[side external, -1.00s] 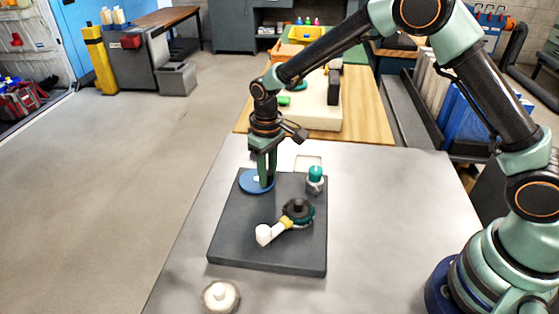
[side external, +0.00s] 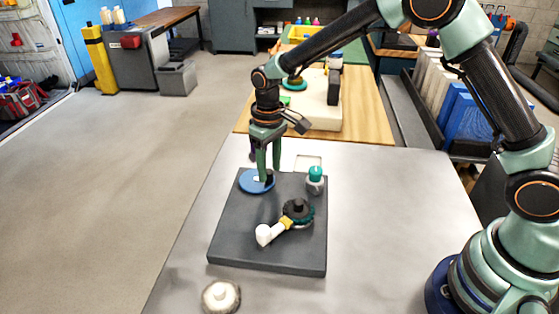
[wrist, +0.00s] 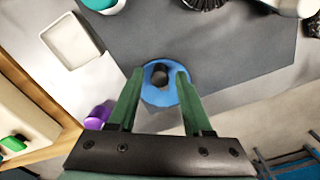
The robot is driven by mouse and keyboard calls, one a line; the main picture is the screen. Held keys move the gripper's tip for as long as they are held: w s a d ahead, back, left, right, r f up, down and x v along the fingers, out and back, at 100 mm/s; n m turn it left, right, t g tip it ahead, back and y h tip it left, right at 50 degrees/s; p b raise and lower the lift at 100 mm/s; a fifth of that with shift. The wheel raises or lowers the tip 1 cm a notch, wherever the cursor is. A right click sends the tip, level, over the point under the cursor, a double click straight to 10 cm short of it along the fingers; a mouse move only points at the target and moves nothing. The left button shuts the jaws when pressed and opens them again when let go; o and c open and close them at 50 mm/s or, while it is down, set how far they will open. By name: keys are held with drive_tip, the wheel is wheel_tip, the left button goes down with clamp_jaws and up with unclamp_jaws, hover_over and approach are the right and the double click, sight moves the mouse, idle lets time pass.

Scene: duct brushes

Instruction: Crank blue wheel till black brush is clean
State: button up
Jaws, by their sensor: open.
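The blue wheel (side external: 248,183) lies flat at the far left corner of the dark grey board. In the wrist view the blue wheel (wrist: 158,97) shows a dark knob (wrist: 160,74) between my fingertips. My gripper (side external: 268,180) points down over the wheel with its fingers apart; it also shows in the wrist view (wrist: 157,77). I cannot tell whether a finger touches the knob. The black brush (side external: 298,208) sits on the board, beside a white-ended arm with a yellow band (side external: 276,231). Its dark bristles (wrist: 204,4) are cut off at the top of the wrist view.
A teal-topped piece (side external: 315,175) stands at the board's far right corner. A shallow white tray (side external: 308,161) lies behind the board. A purple item (wrist: 98,115) is near the wheel. A round white-knobbed piece (side external: 221,296) sits at the front. The table right of the board is clear.

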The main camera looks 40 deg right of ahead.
drive_tip(key=shift+r, duration=2.4)
drive_tip(key=shift+d+r, duration=0.1)
drive_tip(key=shift+r, duration=0.15)
drive_tip(key=s+d+r+m+t, duration=0.1)
drive_tip(key=s+d+r+t, duration=0.1)
drive_tip(key=s+d+r, duration=0.4)
drive_tip(key=s+d+r+m+t, duration=0.2)
drive_tip(key=s+d+r, duration=0.4)
drive_tip(key=s, duration=0.6)
drive_tip(key=shift+r+t, duration=0.55)
drive_tip(key=shift+t, duration=0.25)
drive_tip(key=shift+d, duration=0.1)
